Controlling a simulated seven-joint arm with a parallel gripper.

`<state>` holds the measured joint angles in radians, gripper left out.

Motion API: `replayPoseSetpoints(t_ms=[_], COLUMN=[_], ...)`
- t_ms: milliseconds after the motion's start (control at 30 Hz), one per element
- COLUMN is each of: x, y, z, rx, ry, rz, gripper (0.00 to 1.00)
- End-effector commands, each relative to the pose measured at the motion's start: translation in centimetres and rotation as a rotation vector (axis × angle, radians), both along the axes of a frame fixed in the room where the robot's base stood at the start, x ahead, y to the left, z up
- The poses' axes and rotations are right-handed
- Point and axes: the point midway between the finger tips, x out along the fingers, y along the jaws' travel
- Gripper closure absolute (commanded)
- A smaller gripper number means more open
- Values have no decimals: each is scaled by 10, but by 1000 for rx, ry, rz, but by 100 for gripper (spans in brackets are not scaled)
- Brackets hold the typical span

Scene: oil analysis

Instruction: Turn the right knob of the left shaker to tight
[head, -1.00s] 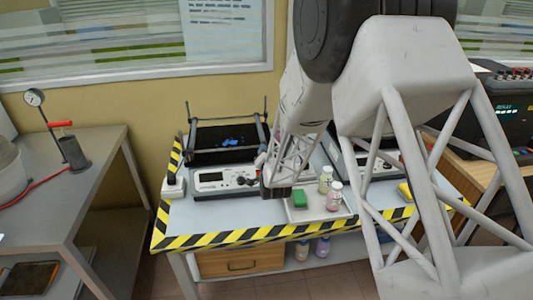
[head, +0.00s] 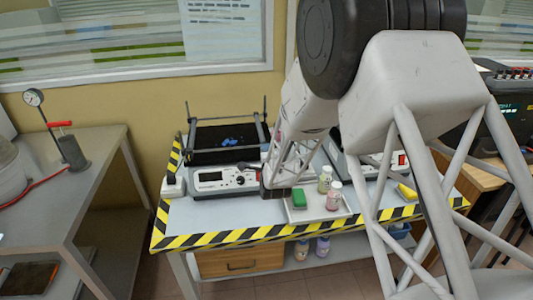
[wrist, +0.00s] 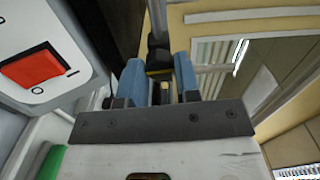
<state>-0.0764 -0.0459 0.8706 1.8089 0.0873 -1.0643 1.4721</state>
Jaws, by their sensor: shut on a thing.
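The left shaker (head: 225,183) stands on the striped table, with a white front panel, a small display and a black upper platform between posts. My gripper (wrist: 158,72) is at its right side; its two blue fingers are closed around a dark knob (wrist: 158,48), which has a yellowish part beside it. In the head view my wrist covers the shaker's right end, so the knob and fingertips cannot be made out there. A red rocker switch (wrist: 36,70) on a white panel is close at the left of the wrist view.
A tray (head: 310,215) with a green block (head: 299,198) and two bottles (head: 333,196) sits just right of my wrist. The right shaker (head: 385,165) is partly behind my arm. A yellow object (head: 407,192) lies near the table's right edge.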

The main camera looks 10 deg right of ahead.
Motion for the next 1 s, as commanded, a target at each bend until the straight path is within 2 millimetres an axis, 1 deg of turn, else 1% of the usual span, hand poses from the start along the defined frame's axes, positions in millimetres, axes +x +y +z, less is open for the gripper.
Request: replayPoseSetpoints(t_ms=[233, 633, 667, 800, 1000], x=[0, 0, 0, 0, 0], y=[0, 0, 0, 0, 0], z=[0, 0, 0, 0, 0], rx=[65, 72, 72, 72, 71], ry=[0, 0, 0, 0, 0], rz=[0, 0, 0, 0, 0], gripper=[94, 94, 67, 45, 45])
